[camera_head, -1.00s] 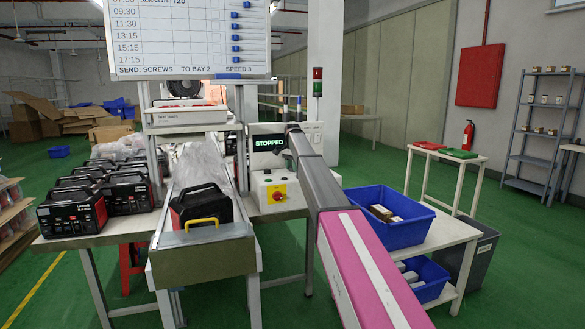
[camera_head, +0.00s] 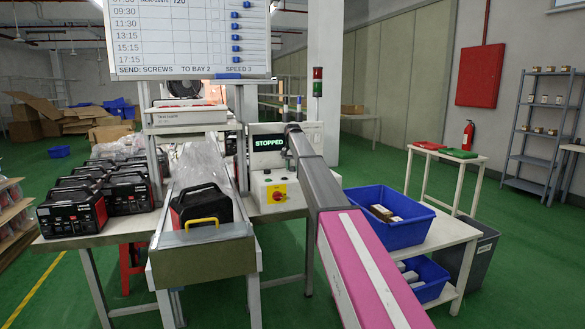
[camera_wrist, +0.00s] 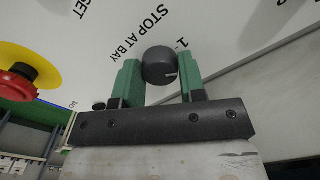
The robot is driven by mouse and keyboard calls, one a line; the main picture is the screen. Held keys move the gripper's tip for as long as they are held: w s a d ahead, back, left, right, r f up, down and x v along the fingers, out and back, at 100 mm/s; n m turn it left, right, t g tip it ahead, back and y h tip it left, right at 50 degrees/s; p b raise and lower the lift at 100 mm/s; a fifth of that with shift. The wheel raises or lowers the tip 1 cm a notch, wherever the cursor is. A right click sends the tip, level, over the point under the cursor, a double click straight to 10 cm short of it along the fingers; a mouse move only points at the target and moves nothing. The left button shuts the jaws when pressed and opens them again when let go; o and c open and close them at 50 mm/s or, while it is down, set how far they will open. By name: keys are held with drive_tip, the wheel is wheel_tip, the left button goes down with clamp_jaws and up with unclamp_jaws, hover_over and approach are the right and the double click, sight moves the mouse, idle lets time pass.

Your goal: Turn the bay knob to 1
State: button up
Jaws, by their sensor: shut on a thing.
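The dark round bay knob (camera_wrist: 158,64) sits on the white control panel in the wrist view. A small white mark shows on it, on the side nearer my gripper and to the right. My gripper (camera_wrist: 161,80) has its two green fingers on either side of the knob and is shut on it. The printed label "STOP AT BAY" and a "1" with a tick show on the panel beyond the knob. Other numbers around the knob are hidden or out of view. In the head view, my arm covers the knob at the control box (camera_head: 312,135), whose screen reads "STOPPED".
A red stop button on a yellow base (camera_head: 277,193) is left of my gripper. A conveyor (camera_head: 203,255) carries a black-and-red power station (camera_head: 200,205). The whiteboard (camera_head: 190,40) reads "TO BAY 2" and "SPEED 3". A blue bin (camera_head: 383,238) stands right of my arm.

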sight(293, 167)
drive_tip(key=n, duration=0.6)
drive_tip(key=shift+n, duration=0.3)
idle(0.4)
drive_tip(key=o, duration=0.9)
drive_tip(key=shift+r, duration=0.1)
wheel_tip(293, 167, up, 11)
drive_tip(key=shift+f, duration=0.15)
